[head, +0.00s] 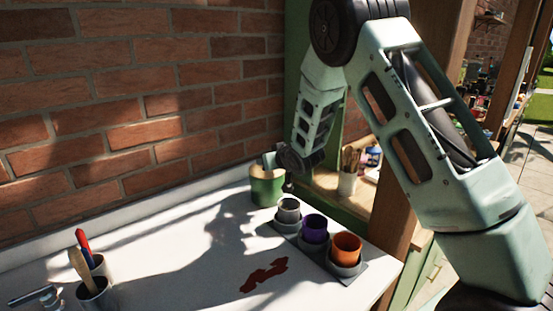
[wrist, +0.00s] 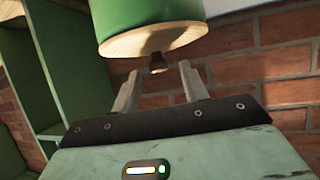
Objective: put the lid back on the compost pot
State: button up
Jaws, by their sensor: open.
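The green compost pot (head: 268,188) stands near the back wall, at the far end of the white tabletop. In the wrist view, the pot (wrist: 150,15) hangs in from the top of the picture. The pale wooden lid (wrist: 125,43) lies across the pot's mouth, its small brown knob (wrist: 158,65) pointing toward my gripper. It looks seated, with no clear gap at the rim. My gripper (wrist: 160,78) is open, its two fingers apart, with the knob just beyond and between the tips. In the head view my arm reaches over to the pot, and the fingers are hard to make out.
A grey tray (head: 346,273) holds a grey, a purple and an orange pot right of the compost pot. Cups with tools (head: 94,290) stand at the front left. A reddish-brown patch (head: 264,275) marks the tabletop. A brick wall (head: 130,110) runs behind; the table's middle is clear.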

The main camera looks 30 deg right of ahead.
jog(key=shift+s+r, duration=0.1)
jog(key=shift+r, duration=0.45)
jog(key=b+v, duration=0.2)
jog(key=v, duration=0.9)
jog(key=shift+s, duration=0.4)
jog(key=s+a+f+n+g+y, duration=0.1)
jog(key=s+a+f+g, duration=0.15)
jog(key=s+a, duration=0.45)
jog(key=s+a+f+n+g+y, duration=0.1)
jog(key=s+a+n+g, duration=0.2)
jog(key=a, duration=0.6)
jog(key=s+a+n+g, duration=0.2)
jog(key=s+a+g, duration=0.1)
jog(key=s, duration=1)
jog(key=s+a+n+g+h, duration=0.1)
jog(key=s+a+g, duration=0.3)
jog(key=s, duration=0.8)
jog(key=shift+s+a+f+n, duration=0.2)
jog(key=shift+s+a+n, duration=0.05)
jog(key=shift+s+n, duration=0.15)
jog(key=shift+w, duration=0.1)
